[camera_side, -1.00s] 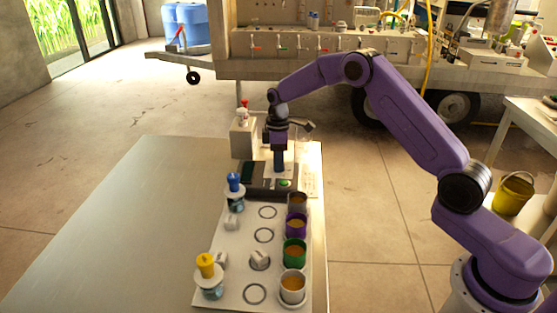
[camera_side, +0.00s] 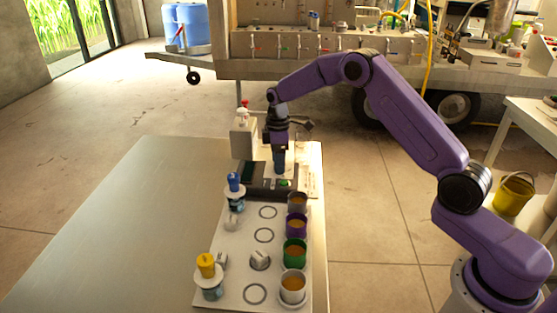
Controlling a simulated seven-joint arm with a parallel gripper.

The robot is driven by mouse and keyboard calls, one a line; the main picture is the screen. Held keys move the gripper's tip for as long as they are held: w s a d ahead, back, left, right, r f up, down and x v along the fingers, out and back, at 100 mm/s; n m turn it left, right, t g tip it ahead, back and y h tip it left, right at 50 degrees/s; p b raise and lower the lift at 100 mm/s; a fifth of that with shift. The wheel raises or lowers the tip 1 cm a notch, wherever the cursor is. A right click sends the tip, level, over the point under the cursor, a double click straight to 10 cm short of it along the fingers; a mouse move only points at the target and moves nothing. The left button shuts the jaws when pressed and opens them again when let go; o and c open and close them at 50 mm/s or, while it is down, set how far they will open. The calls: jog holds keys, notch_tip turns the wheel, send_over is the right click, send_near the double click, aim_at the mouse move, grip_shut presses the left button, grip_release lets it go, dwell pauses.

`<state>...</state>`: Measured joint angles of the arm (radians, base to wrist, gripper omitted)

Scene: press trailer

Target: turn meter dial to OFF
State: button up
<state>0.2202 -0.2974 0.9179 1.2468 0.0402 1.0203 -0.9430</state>
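The meter (camera_side: 256,192) is a dark flat box at the far end of the white board, with a dark display (camera_side: 248,171) at its left and a green button (camera_side: 284,183) at its front right. My gripper (camera_side: 280,171) points straight down over the rear right part of the meter, its fingertips at or just above the surface. The gripper hides whatever dial lies under it, so neither the dial nor its setting can be read. The fingers look close together, but I cannot tell whether they hold anything.
A grey box (camera_side: 243,143) stands behind the meter. The table's left side (camera_side: 110,230) is clear.

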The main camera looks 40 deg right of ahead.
notch_tip(320, 180, up, 17)
jog(key=shift+w+d+r, duration=0.2)
jog(key=shift+w+d, duration=0.05)
jog(key=shift+w, duration=0.15)
jog(key=shift+a, duration=0.1)
dwell(0.6)
jog(key=s+a+r, duration=0.1)
jog(key=s+a, duration=0.5)
jog(key=s, duration=0.4)
jog(key=s+a, duration=0.5)
jog(key=s, duration=0.4)
jog(key=s+d+f, duration=0.2)
jog(key=s, duration=0.6)
jog(key=s+d+f, duration=0.2)
jog(key=s, duration=0.7)
jog(key=s+d+f+n, duration=0.1)
jog(key=s+d+f, duration=0.1)
jog(key=s, duration=0.7)
jog(key=shift+d+t, duration=0.3)
jog(key=shift+d, duration=0.1)
jog(key=shift+f, duration=0.1)
